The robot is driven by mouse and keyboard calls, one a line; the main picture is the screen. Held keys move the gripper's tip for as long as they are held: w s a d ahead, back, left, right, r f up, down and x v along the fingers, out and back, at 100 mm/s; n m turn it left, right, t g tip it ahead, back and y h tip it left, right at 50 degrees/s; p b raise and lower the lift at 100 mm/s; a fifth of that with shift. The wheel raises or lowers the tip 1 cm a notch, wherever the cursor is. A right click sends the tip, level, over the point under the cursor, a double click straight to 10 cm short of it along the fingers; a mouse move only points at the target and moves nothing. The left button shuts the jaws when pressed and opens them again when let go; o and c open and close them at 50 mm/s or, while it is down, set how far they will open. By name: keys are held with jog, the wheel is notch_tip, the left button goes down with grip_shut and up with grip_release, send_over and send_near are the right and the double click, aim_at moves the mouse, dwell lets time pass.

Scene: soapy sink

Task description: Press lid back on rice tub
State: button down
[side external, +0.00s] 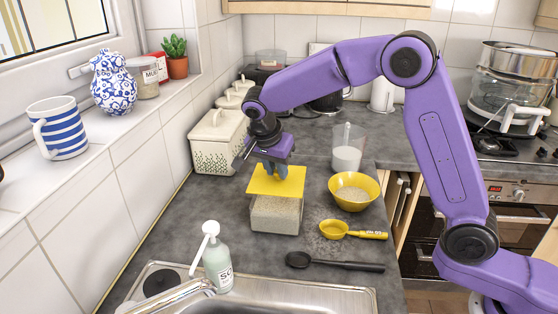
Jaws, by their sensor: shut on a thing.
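The yellow square lid (288,181) is held flat, or nearly so, over the rice tub (275,216). The tub is a clear box filled with pale rice, standing on the dark worktop. My gripper (268,173) points down from above and is shut on the lid at its upper side. I cannot tell whether the lid touches the rim. The exact grip point is small and partly hidden by the fingers.
A black spoon (335,263) lies in front, near the sink (320,297). A soap bottle (217,262) stands front left; a measuring jug (347,148) and cream bin (217,142) stand behind.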

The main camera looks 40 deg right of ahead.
aim_at(275, 180)
jog(key=shift+f, duration=2)
jog(key=shift+f, duration=0.4)
dwell(0.9)
jog(key=shift+c, duration=2.1)
grip_release()
jog(key=shift+r, duration=0.1)
jog(key=shift+r, duration=3.45)
